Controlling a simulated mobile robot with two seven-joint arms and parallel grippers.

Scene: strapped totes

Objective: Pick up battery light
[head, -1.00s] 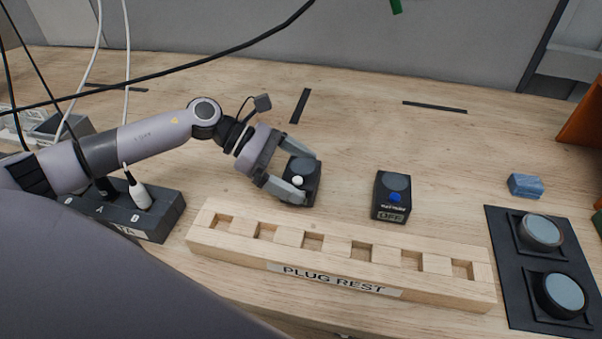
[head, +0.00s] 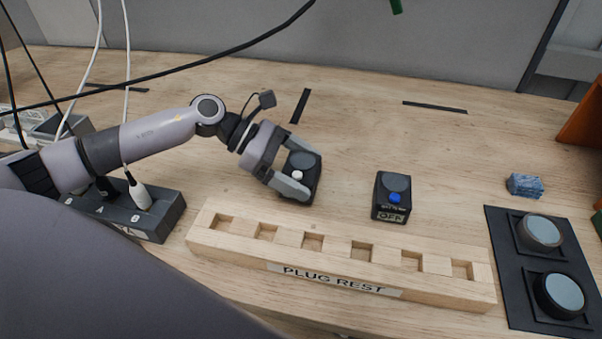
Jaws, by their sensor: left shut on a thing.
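A small black box with a grey round face and a white knob (head: 304,163) is between the fingers of my left gripper (head: 295,178). The gripper is shut on it, behind the plug rest; whether the box touches the table I cannot tell. A similar black box with a blue knob and an OFF label (head: 392,197) stands to the right, apart from the gripper. Which box is the battery light is not readable here. My right gripper is not in view.
A wooden PLUG REST block (head: 345,262) with several empty square sockets lies in front. A black strip with plugs (head: 165,222) is at left. A black panel (head: 510,270) holds two round discs at right, near a blue block (head: 525,185). Cables cross the upper left.

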